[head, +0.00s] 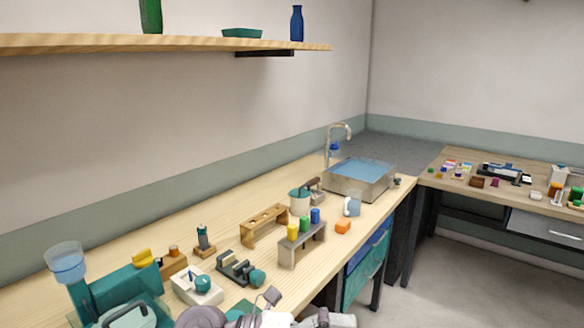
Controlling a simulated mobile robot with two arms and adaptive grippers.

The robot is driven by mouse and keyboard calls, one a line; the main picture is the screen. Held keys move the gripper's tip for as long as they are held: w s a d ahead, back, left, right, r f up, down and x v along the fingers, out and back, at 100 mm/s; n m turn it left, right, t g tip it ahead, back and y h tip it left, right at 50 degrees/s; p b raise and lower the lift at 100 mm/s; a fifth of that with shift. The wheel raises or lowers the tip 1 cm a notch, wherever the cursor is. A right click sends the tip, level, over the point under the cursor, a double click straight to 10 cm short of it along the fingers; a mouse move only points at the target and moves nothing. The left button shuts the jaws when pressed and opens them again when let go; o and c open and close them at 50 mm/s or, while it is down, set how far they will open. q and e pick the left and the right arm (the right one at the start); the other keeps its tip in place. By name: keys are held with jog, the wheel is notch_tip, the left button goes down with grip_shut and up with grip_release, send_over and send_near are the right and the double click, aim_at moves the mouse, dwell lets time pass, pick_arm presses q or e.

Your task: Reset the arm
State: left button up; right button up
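Grey links of my own arm show along the bottom edge, left of centre, cut off by the frame. A small grey part sticks up among them, in front of the wooden counter (150,258). I cannot tell which arm these parts belong to, or make out a pair of fingertips. No object is seen held. A wooden rack (262,222) stands on the counter, with a greyer rack (301,246) in front of it. Yellow (293,229), green (304,222) and blue (315,215) pieces are at the greyer rack. No glass rod is clear to see.
A teal machine (128,290) with a clear bowl (66,262) stands at lower left. A white-and-teal device (197,287) and a dark device (238,269) are near my arm. A water-filled sink (359,185) is farther back. An orange block (343,226) lies near the counter edge.

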pick_arm(q)
jog(key=w+a+r+n+t+h, duration=0.4)
jog(key=a+r+n+t, duration=0.4)
jog(key=n+t, duration=0.55)
jog(key=w+a+f+n+t+y, duration=0.35)
jog(key=a+n+t+y, duration=0.4)
jog(key=n+y, duration=0.4)
jog(key=s+a+f+n+g+y, duration=0.1)
jog(key=a+f+n+g+y, duration=0.1)
jog(key=a+f+n+y, duration=0.4)
jog(key=s+a+f+n+g+y, duration=0.2)
jog(key=a+f+g+y, duration=0.15)
jog(key=f, duration=0.55)
jog(key=s+a+f+n+g, duration=0.1)
jog(key=s+f+g, duration=0.6)
jog(key=s, duration=0.4)
jog(key=s+a+f+g, duration=0.2)
jog(key=s+f+g, duration=0.2)
jog(key=s+f, duration=0.6)
notch_tip(320, 180, down, 25)
jog(key=s+g, duration=0.2)
jog(key=s+a+f, duration=0.2)
jog(key=s+f, duration=1.3)
jog(key=s, duration=0.1)
jog(key=shift+s+a+f+g, duration=0.2)
jog(key=shift+a+f+g, duration=0.1)
jog(key=shift+a+g, duration=0.05)
